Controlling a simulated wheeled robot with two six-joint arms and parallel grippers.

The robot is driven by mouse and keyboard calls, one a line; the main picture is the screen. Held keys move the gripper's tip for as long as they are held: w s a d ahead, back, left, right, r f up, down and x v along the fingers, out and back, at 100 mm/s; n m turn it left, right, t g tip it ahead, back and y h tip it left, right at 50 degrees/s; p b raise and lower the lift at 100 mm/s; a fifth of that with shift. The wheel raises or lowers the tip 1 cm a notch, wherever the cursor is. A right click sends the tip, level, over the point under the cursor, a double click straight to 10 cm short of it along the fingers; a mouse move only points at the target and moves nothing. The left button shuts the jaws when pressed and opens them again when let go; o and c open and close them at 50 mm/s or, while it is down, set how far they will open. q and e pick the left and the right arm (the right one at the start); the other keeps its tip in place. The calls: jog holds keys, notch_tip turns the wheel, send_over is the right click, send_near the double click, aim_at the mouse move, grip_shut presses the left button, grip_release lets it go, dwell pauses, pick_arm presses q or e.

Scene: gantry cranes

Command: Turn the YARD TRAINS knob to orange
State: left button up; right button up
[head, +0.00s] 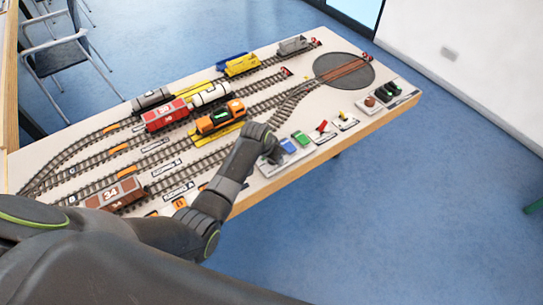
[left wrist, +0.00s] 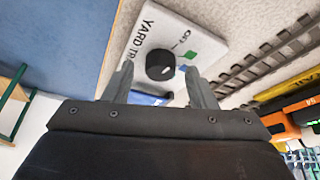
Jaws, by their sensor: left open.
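The YARD TRAINS knob (left wrist: 160,65) is a round black knob on a white panel (left wrist: 205,28) in the left wrist view. The lettering "YARD TR" and "OFF" and a green mark (left wrist: 190,55) show around it. A small light mark shows on the knob; I cannot tell where it points. No orange mark shows on the panel. My left gripper (left wrist: 159,70) is open, with one finger on each side of the knob; I cannot tell whether they touch it. In the head view my left gripper (head: 270,153) is over the panel (head: 277,169) and hides the knob.
Next to the panel stand a blue block (head: 288,146), a green block (head: 301,138), a red lever (head: 322,127) and a yellow lever (head: 343,115). An orange locomotive (head: 220,117) and several wagons stand on the tracks behind. A turntable (head: 344,70) is at the far right.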

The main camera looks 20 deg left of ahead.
pick_arm(q)
jog(key=shift+f, duration=0.15)
jog(key=c, duration=1)
jog(key=shift+o, duration=0.2)
